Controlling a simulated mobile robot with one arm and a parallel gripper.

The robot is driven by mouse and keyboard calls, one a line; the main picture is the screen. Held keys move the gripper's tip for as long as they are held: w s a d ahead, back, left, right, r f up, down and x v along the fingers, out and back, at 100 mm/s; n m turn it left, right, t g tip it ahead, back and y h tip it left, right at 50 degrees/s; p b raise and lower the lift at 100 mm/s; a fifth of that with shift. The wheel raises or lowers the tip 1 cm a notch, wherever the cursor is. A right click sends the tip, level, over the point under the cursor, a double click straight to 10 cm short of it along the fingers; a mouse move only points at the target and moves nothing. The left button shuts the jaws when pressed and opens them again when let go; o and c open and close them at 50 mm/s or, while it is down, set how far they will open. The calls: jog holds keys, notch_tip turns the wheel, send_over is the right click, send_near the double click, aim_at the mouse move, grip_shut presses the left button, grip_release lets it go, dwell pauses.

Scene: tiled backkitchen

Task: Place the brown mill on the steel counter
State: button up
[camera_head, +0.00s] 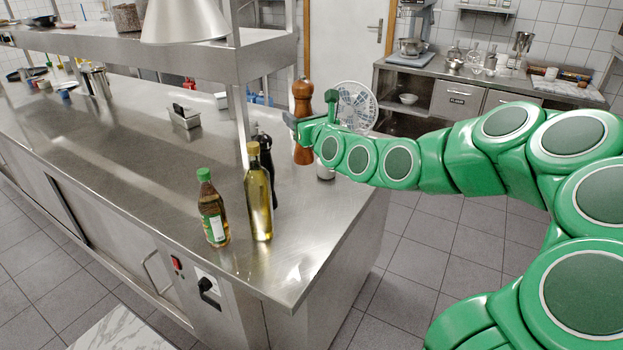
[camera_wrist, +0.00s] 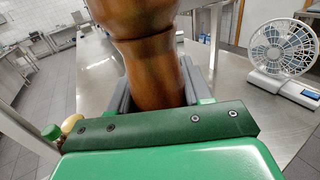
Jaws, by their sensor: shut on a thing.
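The brown mill (camera_head: 303,92) is a tall turned wooden mill, upright at the far right end of the steel counter (camera_head: 130,150). My gripper (camera_head: 299,121) is shut on it around its middle. In the wrist view the mill (camera_wrist: 155,65) fills the space between the fingers, with its top out of the picture. In the head view my gripper hides part of its middle, and its lower part shows below. I cannot tell whether its base touches the counter.
A green-capped bottle (camera_head: 213,210), an oil bottle (camera_head: 259,195) and a dark mill (camera_head: 267,165) stand left of my gripper. A white fan (camera_head: 355,103) stands behind it. A shelf post (camera_head: 238,115) rises nearby. The counter's front right corner is clear.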

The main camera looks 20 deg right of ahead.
notch_tip(320, 180, down, 8)
jog(key=shift+f, duration=0.1)
jog(key=w+f, duration=1.3)
jog(key=w, duration=0.1)
jog(key=shift+d, duration=0.2)
dwell(0.7)
jog(key=shift+f, duration=0.1)
jog(key=o, duration=1.3)
jog(key=shift+c, duration=0.2)
jog(key=v, duration=1.2)
